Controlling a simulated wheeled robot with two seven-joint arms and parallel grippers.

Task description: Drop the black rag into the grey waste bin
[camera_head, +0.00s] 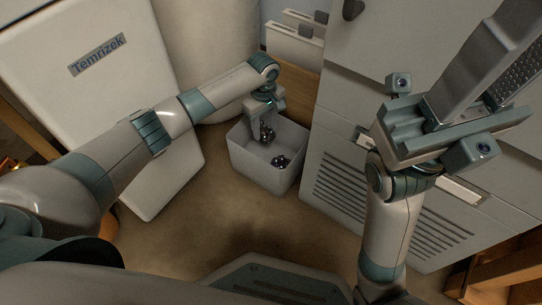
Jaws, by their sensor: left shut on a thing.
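The grey waste bin (247,160) stands open on the floor near the middle of the view. My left gripper (268,136) points down into the bin's opening, below its rim line in the picture. It is shut on a dark bundle, which I take to be the black rag (281,161). The rag shows as a small dark patch inside the bin; the gripper partly hides it, and I cannot tell whether it touches the bin's floor. My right gripper (489,76) is raised at the upper right, close to the camera, with its fingers apart and nothing between them.
A white panel labelled Temrizek (100,60) stands at the left. A pale cylinder (205,45) is behind the bin. A grey vented cabinet (345,110) stands close at the bin's right. Brown floor (200,225) is clear in front of the bin.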

